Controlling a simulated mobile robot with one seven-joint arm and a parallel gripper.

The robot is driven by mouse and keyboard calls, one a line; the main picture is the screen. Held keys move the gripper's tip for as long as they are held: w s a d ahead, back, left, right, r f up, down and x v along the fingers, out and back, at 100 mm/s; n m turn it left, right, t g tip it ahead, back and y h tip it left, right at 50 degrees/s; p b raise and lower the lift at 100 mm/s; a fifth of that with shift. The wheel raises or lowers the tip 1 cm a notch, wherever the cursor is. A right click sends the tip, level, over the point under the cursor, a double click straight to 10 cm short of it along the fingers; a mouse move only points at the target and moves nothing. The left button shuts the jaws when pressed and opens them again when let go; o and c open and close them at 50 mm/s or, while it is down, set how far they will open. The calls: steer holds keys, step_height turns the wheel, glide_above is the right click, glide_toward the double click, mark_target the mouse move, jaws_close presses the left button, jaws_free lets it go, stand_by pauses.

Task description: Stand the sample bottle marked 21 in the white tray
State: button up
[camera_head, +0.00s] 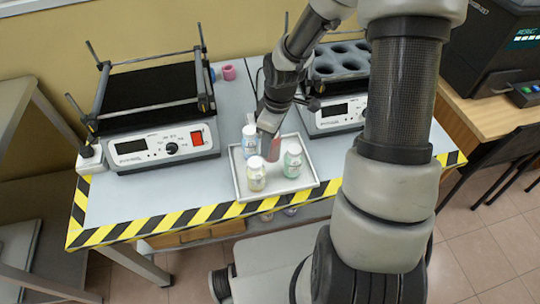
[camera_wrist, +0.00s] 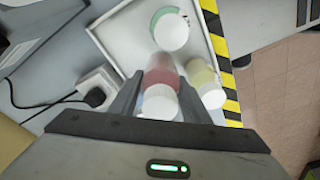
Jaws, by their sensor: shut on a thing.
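My gripper (camera_head: 269,132) (camera_wrist: 161,82) is shut on a reddish bottle (camera_head: 271,148) with a white cap (camera_wrist: 160,102). The held bottle is over the inside of the white tray (camera_head: 281,194) (camera_wrist: 106,48). I cannot tell whether its base touches the tray floor. Three other bottles stand in the tray: a bluish one (camera_head: 249,144) at the back left, a yellowish one (camera_head: 256,180) at the front left, and a green one (camera_head: 292,163) at the right. The green bottle (camera_wrist: 168,29) and yellow bottle (camera_wrist: 204,76) also show in the wrist view. No number is readable on any bottle.
A hotplate-like device (camera_head: 160,144) with a black top stands left of the tray. Another device (camera_head: 338,112) with round wells stands behind it at the right. A pink object (camera_head: 229,72) lies at the back. A striped yellow-black edge (camera_head: 200,218) borders the table front.

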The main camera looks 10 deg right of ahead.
steer(key=shift+f+b, duration=0.45)
steer(key=shift+f, duration=1.9)
steer(key=shift+f, duration=0.15)
steer(key=o, duration=1)
steer(key=r+p, duration=0.1)
steer(key=r, duration=0.3)
steer(key=r+p, duration=0.1)
steer(key=r, duration=0.3)
steer(key=d+r+p, duration=0.1)
steer(key=r, duration=0.3)
steer(key=shift+s+d+r, duration=0.1)
steer(key=shift+s+r, duration=0.05)
steer(key=shift+s, duration=0.25)
steer(key=shift+r, duration=0.1)
